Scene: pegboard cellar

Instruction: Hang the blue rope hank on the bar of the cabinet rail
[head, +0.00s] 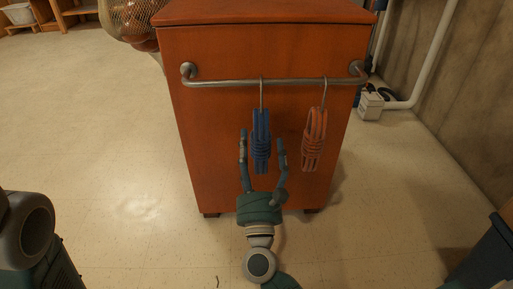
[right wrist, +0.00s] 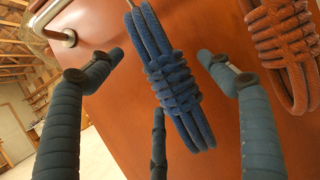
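The blue rope hank (head: 261,140) hangs upright by its metal hook from the bar of the cabinet rail (head: 225,83), near the bar's middle. My right gripper (head: 262,136) is open, with a finger on each side of the hank and visible gaps between. In the right wrist view the blue hank (right wrist: 172,75) shows between the spread fingers, and a third finger lies just below it. The hank's hook top is out of that view. My left gripper is not in view; only part of my left arm shows at the lower left.
An orange rope hank (head: 314,140) hangs from the same bar, just right of the blue one. The rail is fixed to the front of a reddish-brown cabinet (head: 200,130). White pipes (head: 425,75) run along the right wall. The floor at left is clear.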

